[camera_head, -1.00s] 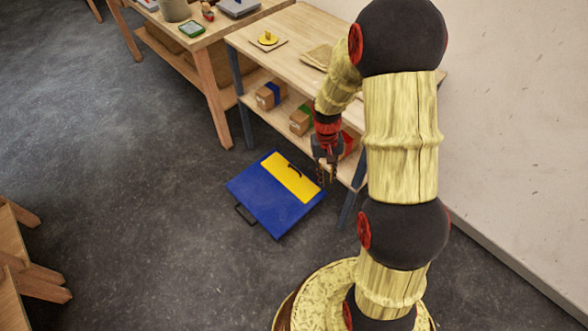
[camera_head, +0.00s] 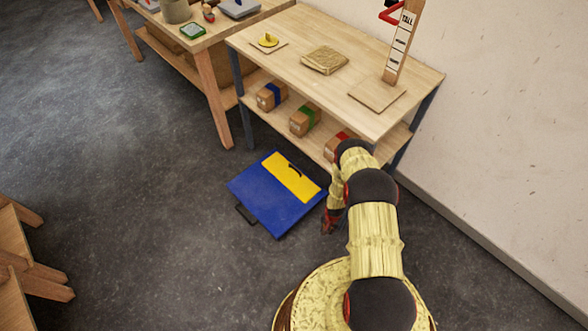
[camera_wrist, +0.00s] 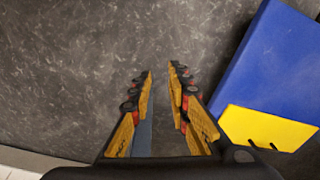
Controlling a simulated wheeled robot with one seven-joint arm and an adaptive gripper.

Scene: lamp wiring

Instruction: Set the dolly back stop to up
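The dolly is a flat blue board (camera_head: 262,200) with a yellow panel (camera_head: 292,178) on the floor, in front of the shelf table. A curved black mark shows on the yellow panel. A small black bar or loop (camera_head: 245,214) sticks out at the dolly's left edge; I cannot tell if it is the back stop or how it is set. My gripper (camera_head: 327,229) is low, just right of the dolly. In the wrist view my gripper (camera_wrist: 162,70) is open and empty over bare floor, with the blue board (camera_wrist: 275,70) to its right, apart from the fingers.
The shelf table (camera_head: 285,45) stands behind the dolly, with several boxes on its lower shelf and a height gauge (camera_head: 401,45) on top. One blue-grey table leg (camera_wrist: 142,138) shows between my fingers. A wooden stool (camera_head: 30,270) is at lower left. The floor left of the dolly is clear.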

